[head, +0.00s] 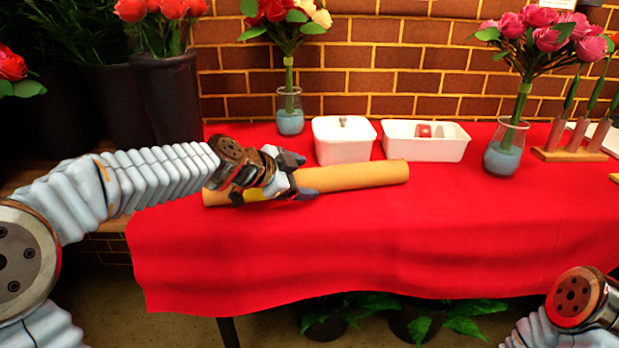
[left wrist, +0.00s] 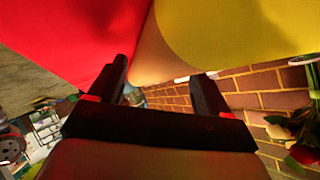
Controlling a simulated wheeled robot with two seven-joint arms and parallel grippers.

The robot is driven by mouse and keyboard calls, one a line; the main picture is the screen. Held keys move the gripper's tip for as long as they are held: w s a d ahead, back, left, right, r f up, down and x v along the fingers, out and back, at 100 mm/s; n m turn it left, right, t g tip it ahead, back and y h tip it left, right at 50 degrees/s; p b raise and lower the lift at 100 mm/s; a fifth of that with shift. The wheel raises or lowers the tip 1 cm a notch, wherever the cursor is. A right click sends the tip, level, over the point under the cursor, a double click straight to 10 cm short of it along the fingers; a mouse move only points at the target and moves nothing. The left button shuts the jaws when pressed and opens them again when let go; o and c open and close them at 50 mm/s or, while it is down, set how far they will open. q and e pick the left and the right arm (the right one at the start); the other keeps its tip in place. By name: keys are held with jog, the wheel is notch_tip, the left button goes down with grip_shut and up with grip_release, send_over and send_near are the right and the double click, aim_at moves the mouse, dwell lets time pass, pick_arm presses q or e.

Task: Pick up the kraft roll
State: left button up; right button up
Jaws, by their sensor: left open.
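The kraft roll (head: 362,175) is a long tan cylinder lying across the red-covered table, slightly aslant. My left gripper (head: 304,179) is at the middle of the roll and hides part of it. In the left wrist view the two dark fingers of the left gripper (left wrist: 162,82) stand apart, open. The tan roll (left wrist: 165,45) shows beyond and between them; I cannot tell whether they touch it. Its left end shows below my left wrist in the head view. My right gripper is out of view; only part of that arm shows at the lower right.
Behind the roll stand a white canister (head: 343,146) and a white tray (head: 444,149) with a red item. Glass vases with flowers stand at back left (head: 290,112) and right (head: 503,150). A wooden tube rack (head: 570,156) is farther right. The front cloth (head: 400,235) is clear.

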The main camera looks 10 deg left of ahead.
pick_arm(q)
jog(key=shift+w+d+f, duration=0.25)
jog(key=shift+w+f, duration=0.05)
jog(key=shift+w, duration=0.1)
jog(key=shift+c, duration=0.3)
jog(key=c, duration=1.2)
jog(key=shift+r, duration=0.15)
jog(key=shift+c, duration=0.4)
